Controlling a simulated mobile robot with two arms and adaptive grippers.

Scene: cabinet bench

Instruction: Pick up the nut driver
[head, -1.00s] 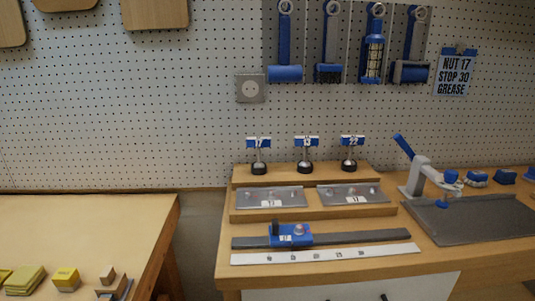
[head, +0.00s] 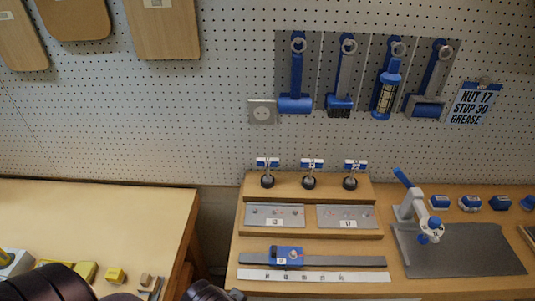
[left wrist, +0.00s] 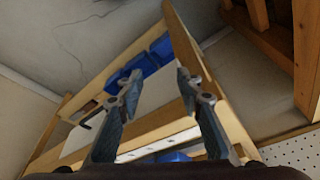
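Three upright T-shaped tools with blue-and-white number tags stand in a row on the wooden step: left (head: 267,173), middle (head: 311,173) and right (head: 353,174). They look like nut drivers; I cannot confirm this. Their tags are too small to read clearly now; earlier they read 17, 13 and 22. A wall sign (head: 471,103) reads "NUT 17 STOP 30 GREASE". My left gripper (left wrist: 157,80) is open with nothing between its fingers in the left wrist view. In the head view only dark arm parts show at the bottom left. My right gripper is not in view.
Two grey trays (head: 275,215) sit below the step. A blue slider (head: 286,257) is on a dark rail before a white scale strip (head: 310,276). A lever device (head: 415,210) stands at a grey mat (head: 470,255). Blue tools (head: 295,80) hang above. A gap separates the benches.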

